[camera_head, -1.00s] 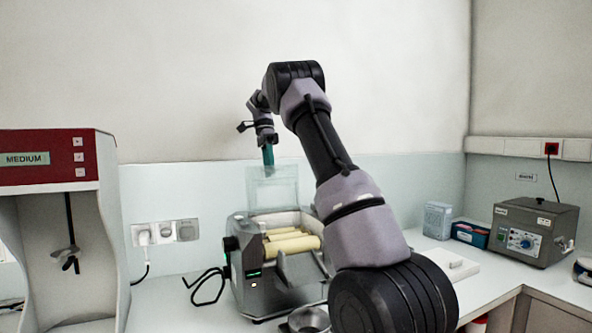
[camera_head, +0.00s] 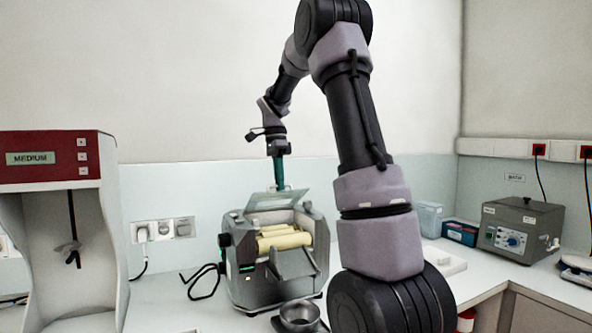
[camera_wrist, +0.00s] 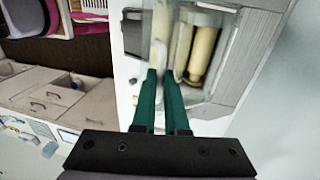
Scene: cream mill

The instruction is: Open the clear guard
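The mill (camera_head: 262,290) is a grey bench machine with cream rollers (camera_head: 285,241), which also show in the wrist view (camera_wrist: 203,52). Its clear guard (camera_head: 272,201) is a see-through pane at the back of the roller opening. It slants, and the rollers in front look uncovered in the head view. My gripper (camera_head: 279,188) points down with its green fingers at the guard. In the wrist view my gripper (camera_wrist: 164,78) shows a narrow gap between the fingers. Whether the guard's edge lies in that gap or merely touches a finger is unclear.
A metal bowl (camera_head: 300,316) stands in front of the mill. A red-topped mixer (camera_head: 50,160) stands left, and a grey box device (camera_head: 520,230) stands right.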

